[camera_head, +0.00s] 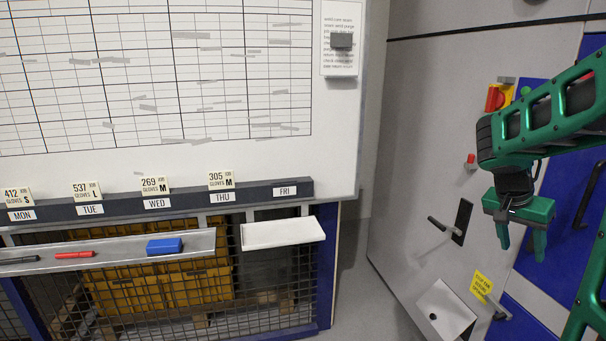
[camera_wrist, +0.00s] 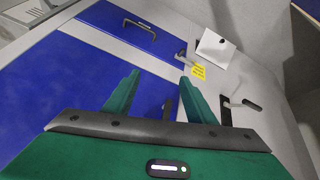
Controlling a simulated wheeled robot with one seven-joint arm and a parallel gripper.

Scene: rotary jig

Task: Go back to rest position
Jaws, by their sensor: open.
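My gripper (camera_head: 520,236) hangs from my green arm at the right of the head view, fingers pointing down. It is open and empty, in front of the grey and blue wall panels. In the wrist view my gripper's two green fingers (camera_wrist: 156,94) stand apart with nothing between them. Beyond them is a blue panel (camera_wrist: 112,45) with a dark handle.
A whiteboard (camera_head: 330,170) with a grid fills the left. Below it are a card rail (camera_head: 255,195), a tray (camera_head: 120,250) with a blue eraser (camera_head: 164,246) and markers, and a white shelf (camera_head: 283,233). A grey door (camera_head: 420,150) has a handle (camera_head: 437,224).

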